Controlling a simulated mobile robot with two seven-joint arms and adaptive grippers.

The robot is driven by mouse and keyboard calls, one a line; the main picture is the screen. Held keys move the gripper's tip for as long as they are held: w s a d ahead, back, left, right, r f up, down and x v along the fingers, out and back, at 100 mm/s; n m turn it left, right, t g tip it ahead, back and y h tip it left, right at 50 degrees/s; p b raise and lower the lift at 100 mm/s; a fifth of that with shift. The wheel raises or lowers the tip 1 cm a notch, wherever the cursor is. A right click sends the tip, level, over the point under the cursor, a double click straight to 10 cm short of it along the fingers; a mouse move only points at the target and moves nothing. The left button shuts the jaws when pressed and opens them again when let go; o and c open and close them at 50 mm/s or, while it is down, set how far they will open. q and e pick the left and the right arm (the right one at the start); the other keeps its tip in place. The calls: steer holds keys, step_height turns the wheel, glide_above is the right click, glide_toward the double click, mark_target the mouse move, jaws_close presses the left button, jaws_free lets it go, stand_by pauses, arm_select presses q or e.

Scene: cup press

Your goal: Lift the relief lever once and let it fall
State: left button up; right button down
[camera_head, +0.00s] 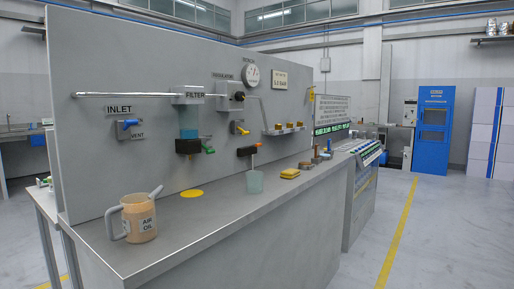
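A grey upright panel (150,75) stands along the back of a grey bench. No lever carries a label that I can read as "relief". A black block with an orange-red tipped lever (257,146) sits low on the panel, above a clear greenish cup (254,181). A yellow lever (241,130) is higher and to its left. A blue handle (130,123) is under the INLET label, and a green handle (208,150) is beside the black block below the FILTER. Neither of my grippers is in view.
An orange AIR OIL can (139,217) stands at the bench's front left. A yellow disc (191,193) and yellow pads (289,174) lie on the bench top (215,215). A control console (360,152) is beyond the right end. The floor at the right is clear.

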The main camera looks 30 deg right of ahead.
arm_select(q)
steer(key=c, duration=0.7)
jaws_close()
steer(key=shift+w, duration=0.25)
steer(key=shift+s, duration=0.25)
